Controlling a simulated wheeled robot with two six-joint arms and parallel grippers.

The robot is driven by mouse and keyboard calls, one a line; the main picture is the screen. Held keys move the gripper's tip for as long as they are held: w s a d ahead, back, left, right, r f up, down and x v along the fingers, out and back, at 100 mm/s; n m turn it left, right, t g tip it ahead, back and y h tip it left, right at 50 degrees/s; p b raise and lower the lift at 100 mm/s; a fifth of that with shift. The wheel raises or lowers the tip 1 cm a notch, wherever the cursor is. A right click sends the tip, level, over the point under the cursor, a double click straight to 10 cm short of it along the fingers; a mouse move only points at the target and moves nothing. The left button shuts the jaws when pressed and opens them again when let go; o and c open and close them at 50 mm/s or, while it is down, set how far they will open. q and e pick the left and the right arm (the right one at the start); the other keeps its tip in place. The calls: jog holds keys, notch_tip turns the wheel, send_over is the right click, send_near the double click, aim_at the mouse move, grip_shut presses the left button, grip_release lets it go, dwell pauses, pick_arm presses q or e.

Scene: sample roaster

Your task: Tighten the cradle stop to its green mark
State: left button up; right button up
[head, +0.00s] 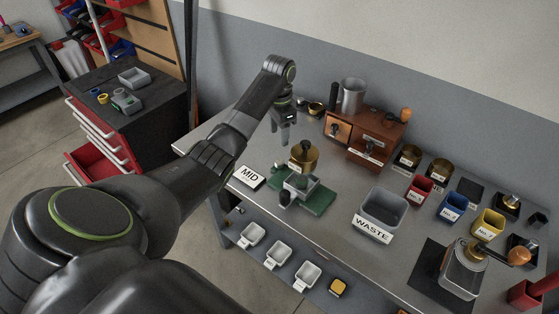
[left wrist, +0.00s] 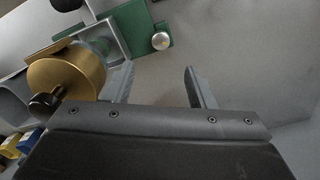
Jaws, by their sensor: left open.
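A green base (head: 318,199) on the metal table carries a grey cradle (head: 297,184) with a brass drum (head: 303,157) on it. In the left wrist view the brass drum (left wrist: 66,78) with its dark knob is at the left. The green base (left wrist: 128,22) is above it, with a round silver knob (left wrist: 160,41) at its corner. I cannot tell for sure which part is the stop, and I cannot make out its green mark. My left gripper (head: 284,138) is open and empty behind the cradle. Its fingers (left wrist: 158,78) are apart from the silver knob. My right gripper is not in view.
A wooden drawer box (head: 366,137) stands behind the cradle, near my left gripper. A grey WASTE bin (head: 384,208) is right of the cradle, and a MID card (head: 250,176) left of it. Coloured cups (head: 453,207) fill the right. White trays (head: 279,254) sit on the lower shelf.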

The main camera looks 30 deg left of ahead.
pick_arm(q)
send_over(279, 162)
notch_tip(279, 162, down, 6)
jog(key=shift+r+p, duration=0.1)
jog(key=shift+p, duration=0.25)
notch_tip(279, 162, down, 4)
jog(key=shift+f, duration=0.95)
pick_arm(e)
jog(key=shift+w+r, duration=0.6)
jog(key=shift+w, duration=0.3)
pick_arm(q)
jog(key=c, duration=1)
jog(key=shift+o, duration=0.2)
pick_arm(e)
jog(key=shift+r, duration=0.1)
